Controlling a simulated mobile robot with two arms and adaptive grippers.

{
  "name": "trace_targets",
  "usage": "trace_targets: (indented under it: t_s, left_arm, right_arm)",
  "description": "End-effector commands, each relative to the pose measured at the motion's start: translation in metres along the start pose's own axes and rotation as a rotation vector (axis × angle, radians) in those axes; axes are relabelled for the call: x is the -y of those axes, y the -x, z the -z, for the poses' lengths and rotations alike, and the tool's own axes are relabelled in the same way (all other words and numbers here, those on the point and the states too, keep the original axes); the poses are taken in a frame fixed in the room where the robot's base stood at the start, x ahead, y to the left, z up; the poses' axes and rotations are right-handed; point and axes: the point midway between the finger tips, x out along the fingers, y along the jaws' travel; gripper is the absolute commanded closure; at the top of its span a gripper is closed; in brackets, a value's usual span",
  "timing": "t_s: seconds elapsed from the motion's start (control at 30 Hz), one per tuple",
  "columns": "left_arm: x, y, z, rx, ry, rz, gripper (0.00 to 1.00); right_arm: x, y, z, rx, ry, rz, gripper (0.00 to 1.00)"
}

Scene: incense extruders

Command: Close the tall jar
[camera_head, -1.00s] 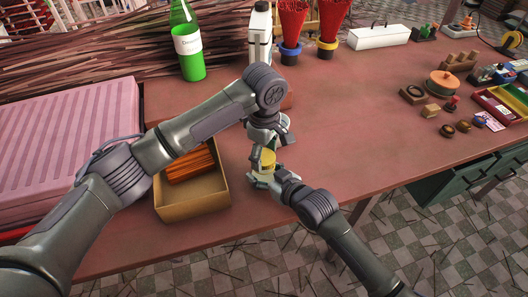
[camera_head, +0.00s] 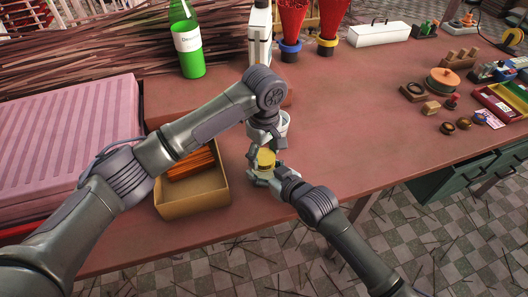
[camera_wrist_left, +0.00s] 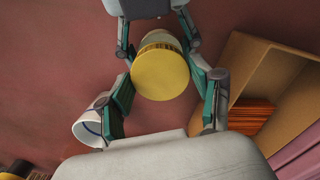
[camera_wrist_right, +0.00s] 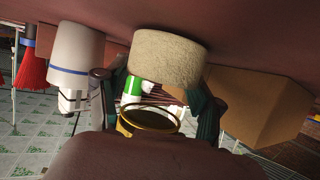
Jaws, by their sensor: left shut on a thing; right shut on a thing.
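The tall jar (camera_wrist_right: 170,58) stands at the table's front edge with pale beige contents; the right wrist view shows it upside down. My right gripper (camera_head: 266,172) is shut around its body from the front right. The round yellow lid (camera_wrist_left: 160,75) sits over the jar's mouth and also shows in the head view (camera_head: 265,157). My left gripper (camera_wrist_left: 162,70) comes from above and is shut on the lid, one fingertip at each side. I cannot tell how far the lid is seated. The fingers hide part of the jar.
A white cup with a blue stripe (camera_wrist_right: 77,55) stands just behind the jar. An open cardboard box (camera_head: 195,205) with orange sticks is close on the left. A green bottle (camera_head: 187,42) stands at the back.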

Motion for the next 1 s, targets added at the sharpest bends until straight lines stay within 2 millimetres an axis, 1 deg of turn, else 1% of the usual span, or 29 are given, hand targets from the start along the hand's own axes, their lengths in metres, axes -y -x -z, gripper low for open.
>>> trace_targets:
  t_s: [0.1, 0.67, 1.0]
  left_arm:
    - [0.0002, 0.0005, -0.0002, -0.001, -0.257, 0.0, 0.46]
    - [0.001, 0.0002, 0.0016, -0.004, -1.533, -0.001, 0.46]
    - [0.0005, 0.0, 0.0024, -0.006, -2.321, 0.0, 0.46]
  right_arm:
    - [-0.0003, 0.0, -0.0008, 0.002, 0.0, -0.001, 1.0]
    - [-0.0005, 0.0, -0.001, 0.003, 0.0, -0.001, 1.0]
    - [-0.0006, 0.0, -0.0012, 0.003, 0.0, -0.001, 1.0]
